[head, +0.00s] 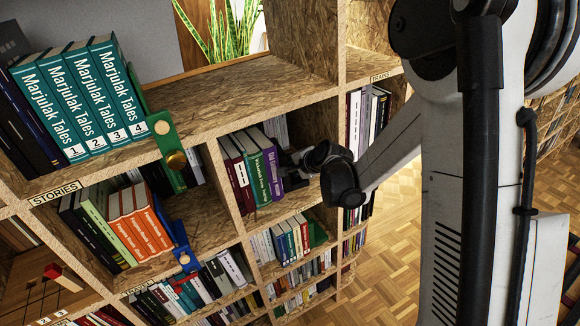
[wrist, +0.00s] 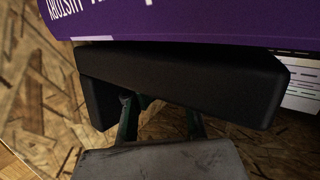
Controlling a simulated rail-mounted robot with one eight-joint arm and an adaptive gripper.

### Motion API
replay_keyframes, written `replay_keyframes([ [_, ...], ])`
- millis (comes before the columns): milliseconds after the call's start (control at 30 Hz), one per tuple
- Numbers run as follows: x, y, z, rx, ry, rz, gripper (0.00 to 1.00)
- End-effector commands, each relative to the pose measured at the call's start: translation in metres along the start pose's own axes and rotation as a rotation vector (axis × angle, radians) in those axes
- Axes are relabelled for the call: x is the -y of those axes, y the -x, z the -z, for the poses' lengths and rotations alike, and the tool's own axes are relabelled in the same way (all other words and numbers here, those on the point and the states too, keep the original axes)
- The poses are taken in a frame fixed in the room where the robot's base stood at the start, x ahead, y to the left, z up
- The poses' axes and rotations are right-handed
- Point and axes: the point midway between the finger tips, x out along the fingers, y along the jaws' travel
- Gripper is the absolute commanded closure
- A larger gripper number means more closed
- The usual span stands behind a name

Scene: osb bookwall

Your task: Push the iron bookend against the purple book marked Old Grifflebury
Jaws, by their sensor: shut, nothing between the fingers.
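The purple book (head: 270,170) stands upright at the right end of a row on the middle shelf. In the wrist view its spine (wrist: 200,20) fills the top. The black iron bookend (wrist: 190,85) is L-shaped and lies right alongside the book. Only a thin dark line shows between them, and I cannot tell whether they touch along the whole face. My gripper (head: 299,158) is shut and empty, just right of the book and at the bookend's outer side. In the wrist view my gripper (wrist: 160,122) reaches up to the bookend, which hides its fingertips.
Green and dark red books (head: 240,172) stand left of the purple book. A divider wall (head: 337,135) closes the compartment on the right, close to my gripper. Teal books (head: 85,95) and a green bookend (head: 168,150) stand on the upper left shelf.

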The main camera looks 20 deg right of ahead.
Motion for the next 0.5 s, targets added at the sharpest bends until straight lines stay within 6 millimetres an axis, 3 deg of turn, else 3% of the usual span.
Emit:
replay_keyframes([
  [500,0.001,-0.002,-0.014,0.001,0.001,0.000,1.00],
])
